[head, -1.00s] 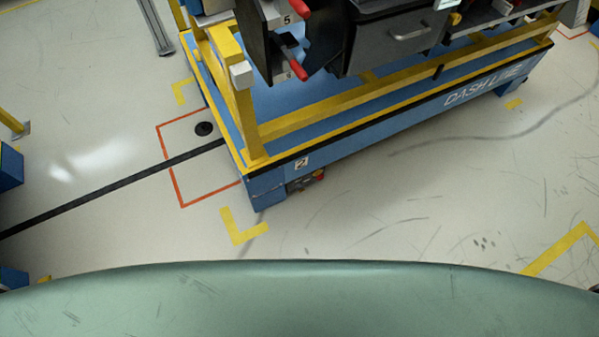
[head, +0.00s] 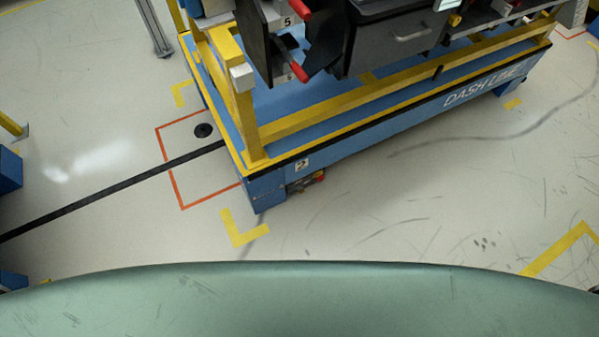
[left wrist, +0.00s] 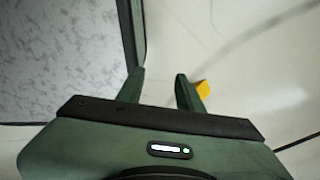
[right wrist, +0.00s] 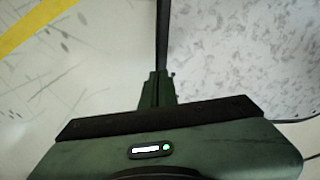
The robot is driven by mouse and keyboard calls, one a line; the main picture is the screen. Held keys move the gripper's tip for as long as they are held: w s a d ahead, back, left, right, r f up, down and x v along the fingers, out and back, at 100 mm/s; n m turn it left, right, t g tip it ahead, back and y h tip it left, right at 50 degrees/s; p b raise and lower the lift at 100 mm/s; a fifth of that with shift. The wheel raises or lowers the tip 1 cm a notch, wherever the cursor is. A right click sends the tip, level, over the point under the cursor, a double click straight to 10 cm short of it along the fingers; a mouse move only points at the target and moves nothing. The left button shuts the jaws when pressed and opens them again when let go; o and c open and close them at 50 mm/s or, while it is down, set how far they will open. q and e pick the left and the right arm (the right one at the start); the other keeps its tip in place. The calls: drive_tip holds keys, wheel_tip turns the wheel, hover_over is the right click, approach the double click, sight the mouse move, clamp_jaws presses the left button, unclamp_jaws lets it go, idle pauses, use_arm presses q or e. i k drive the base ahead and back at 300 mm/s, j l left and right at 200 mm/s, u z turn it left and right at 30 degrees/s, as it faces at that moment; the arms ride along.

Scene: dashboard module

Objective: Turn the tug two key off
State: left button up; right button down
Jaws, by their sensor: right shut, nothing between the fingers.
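A blue tug (head: 350,145) with a yellow frame stands on the floor in the head view. Its near corner bears a label with the number 2 (head: 302,165). Below the label is a small dark control panel (head: 305,183) with a red and yellow part. The key is too small to make out. Neither gripper shows in the head view. In the left wrist view my left gripper (left wrist: 158,88) has its fingers apart with nothing between them. In the right wrist view my right gripper (right wrist: 158,88) has its fingers together and empty.
The tug carries dark dashboard parts (head: 395,40) and red handles (head: 299,72). Yellow corner marks (head: 240,230) and a black floor line (head: 110,190) lie nearby. My green body fills the bottom of the head view. The floor right of the tug is clear.

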sight(300, 188)
drive_tip(key=l+u, duration=0.45)
drive_tip(key=l, duration=0.5)
drive_tip(key=k+l+u, duration=0.1)
drive_tip(key=l+u, duration=0.35)
drive_tip(key=l, duration=0.5)
